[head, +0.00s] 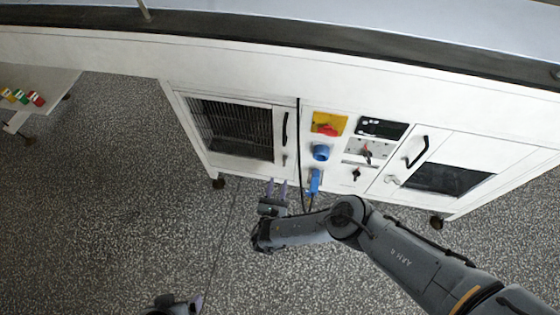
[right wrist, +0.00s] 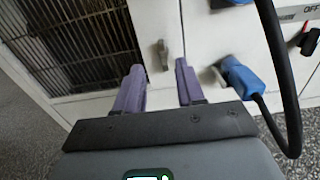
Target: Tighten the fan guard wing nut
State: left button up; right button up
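The fan guard is a dark wire grille (head: 232,128) in a white framed door at the left of the white machine; it also fills the upper left of the right wrist view (right wrist: 75,40). A small grey wing nut (right wrist: 162,54) stands on the white frame right of the grille. In the head view it is a tiny grey piece (head: 285,159) below the black door handle. My right gripper (head: 277,184) is open, its purple fingers (right wrist: 159,78) apart and empty, just below and short of the nut. My left gripper (head: 183,303) is partly in view at the bottom edge; its fingers are unclear.
Right of the guard are a blue plug (head: 314,182) with a black cable, a blue socket (head: 320,152), a red-yellow switch (head: 328,124) and black-handled knobs. A side table (head: 50,82) with coloured pieces stands at far left. The speckled floor in front is clear.

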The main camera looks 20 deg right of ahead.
aim_at(284, 160)
jog(key=b+x, duration=0.3)
jog(key=x, duration=0.5)
jog(key=shift+w+d+f, duration=0.15)
jog(key=shift+w+d, duration=0.1)
jog(key=shift+b+x, duration=0.5)
jog(key=shift+x, duration=0.3)
grip_shut()
